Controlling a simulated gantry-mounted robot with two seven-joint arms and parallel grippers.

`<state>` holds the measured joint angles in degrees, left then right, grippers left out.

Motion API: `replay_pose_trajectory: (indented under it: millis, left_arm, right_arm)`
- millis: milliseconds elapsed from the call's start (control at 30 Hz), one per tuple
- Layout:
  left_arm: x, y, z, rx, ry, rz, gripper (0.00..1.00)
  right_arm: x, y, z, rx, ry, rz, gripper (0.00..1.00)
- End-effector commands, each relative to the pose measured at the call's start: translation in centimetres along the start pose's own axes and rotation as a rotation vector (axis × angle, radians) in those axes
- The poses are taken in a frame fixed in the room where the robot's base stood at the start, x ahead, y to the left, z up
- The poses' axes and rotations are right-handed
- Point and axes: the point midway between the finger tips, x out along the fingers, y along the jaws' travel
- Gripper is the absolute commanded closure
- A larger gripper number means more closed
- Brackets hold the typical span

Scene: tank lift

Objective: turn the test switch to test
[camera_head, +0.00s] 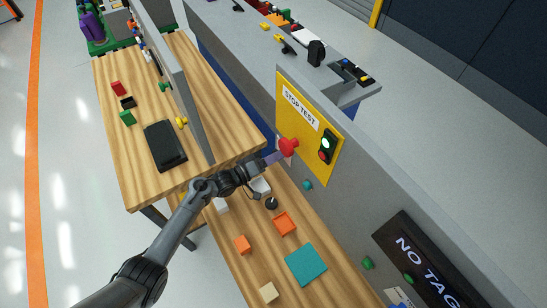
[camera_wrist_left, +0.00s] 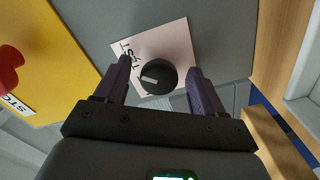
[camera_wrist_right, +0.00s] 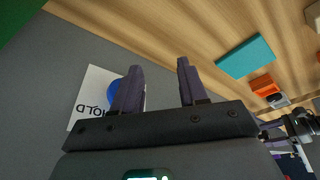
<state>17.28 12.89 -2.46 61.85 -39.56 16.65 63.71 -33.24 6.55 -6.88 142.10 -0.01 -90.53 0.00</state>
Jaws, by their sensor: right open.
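The test switch is a black round knob (camera_wrist_left: 160,77) with a white pointer mark, on a pale pink plate (camera_wrist_left: 172,42) lettered TEST. In the left wrist view the mark points to the picture's left. My left gripper (camera_wrist_left: 158,72) is open, with one dark finger on each side of the knob; I cannot tell whether they touch it.
A red mushroom button (camera_head: 288,147) sticks out beside my left gripper, on the yellow STOP TEST panel (camera_head: 299,92). A HOLD plate (camera_wrist_right: 88,98) with a blue button (camera_wrist_right: 115,92) is beside my right gripper. Orange blocks and a teal tile (camera_head: 306,265) lie on the wooden bench.

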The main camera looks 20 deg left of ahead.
Motion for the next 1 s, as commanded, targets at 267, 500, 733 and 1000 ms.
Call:
replay_pose_trajectory:
  millis: [267, 500, 733, 1000]
  left_arm:
    - [-0.3, 0.0, 0.0, -0.001, 0.001, 0.0, 0.31]
    - [-3.0, 0.0, 0.0, 0.0, 0.0, -0.002, 0.31]
    - [-7.0, -0.1, 0.0, 0.0, 0.0, -0.003, 0.31]
    - [-10.2, 0.0, 0.0, 0.0, 0.0, -0.002, 0.31]
  right_arm:
    - [-0.1, 0.0, 0.0, -0.001, 0.0, 0.001, 0.57]
    - [-0.6, 0.2, -0.1, -0.007, -0.001, 0.006, 0.57]
    - [-0.9, 0.3, -0.3, -0.01, -0.001, 0.008, 0.57]
    - [-1.2, 0.2, -0.3, -0.008, -0.001, 0.006, 0.57]
